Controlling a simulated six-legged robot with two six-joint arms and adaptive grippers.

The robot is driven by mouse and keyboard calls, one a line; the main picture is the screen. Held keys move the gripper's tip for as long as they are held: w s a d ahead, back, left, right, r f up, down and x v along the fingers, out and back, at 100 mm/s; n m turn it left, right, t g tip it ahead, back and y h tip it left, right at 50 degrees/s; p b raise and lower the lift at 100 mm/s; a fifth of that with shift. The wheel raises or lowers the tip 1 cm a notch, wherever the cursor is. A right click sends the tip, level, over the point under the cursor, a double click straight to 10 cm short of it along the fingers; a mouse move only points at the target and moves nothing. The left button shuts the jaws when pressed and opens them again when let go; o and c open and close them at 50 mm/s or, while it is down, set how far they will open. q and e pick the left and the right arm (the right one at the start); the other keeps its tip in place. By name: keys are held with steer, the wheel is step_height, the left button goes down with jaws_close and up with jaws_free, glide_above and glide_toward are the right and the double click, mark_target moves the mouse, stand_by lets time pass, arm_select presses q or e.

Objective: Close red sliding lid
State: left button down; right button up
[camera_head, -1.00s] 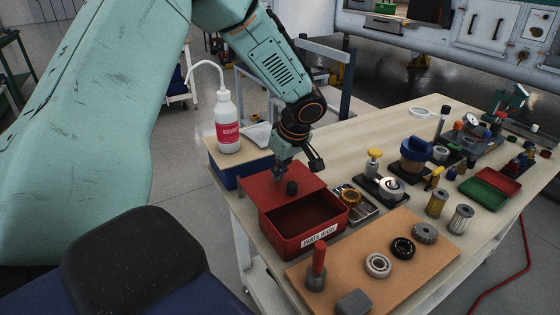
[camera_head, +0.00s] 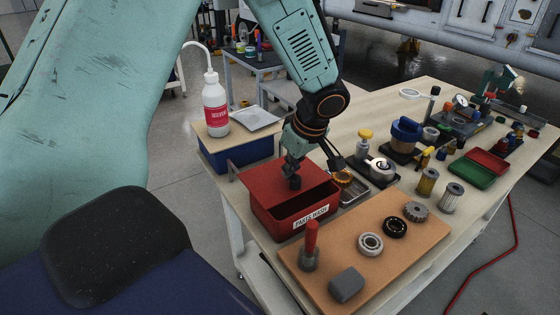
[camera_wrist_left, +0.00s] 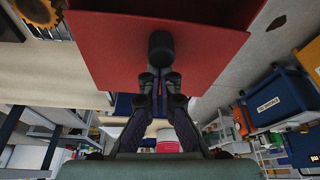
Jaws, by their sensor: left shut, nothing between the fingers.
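The red parts-wash box (camera_head: 285,222) stands at the table's near left edge with a label on its front wall. Its flat red sliding lid (camera_head: 265,183) covers the rear part; a dark opening shows at the front. A black knob (camera_head: 295,182) stands up from the lid. My left gripper (camera_head: 291,168) is shut and empty, low over the lid just behind the knob. In the left wrist view, the fingertips (camera_wrist_left: 159,82) are at the knob (camera_wrist_left: 161,48), seemingly touching it, with the lid (camera_wrist_left: 110,45) around. My right gripper is out of view.
A small metal tray (camera_head: 352,192) and a filter stand (camera_head: 378,170) are close on the right. An orange-brown board (camera_head: 400,245) with bearings and a red-handled tool (camera_head: 310,245) lies in front.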

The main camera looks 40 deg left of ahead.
mark_target(297, 192)
arm_select(q)
steer(key=d, duration=0.2)
steer(key=s+d, duration=0.1)
steer(key=d, duration=0.1)
steer(key=shift+s, duration=0.15)
steer(key=shift+s+d, duration=0.1)
steer(key=shift+d, duration=0.15)
steer(key=shift+f, duration=0.15)
steer(key=shift+s+f, duration=0.1)
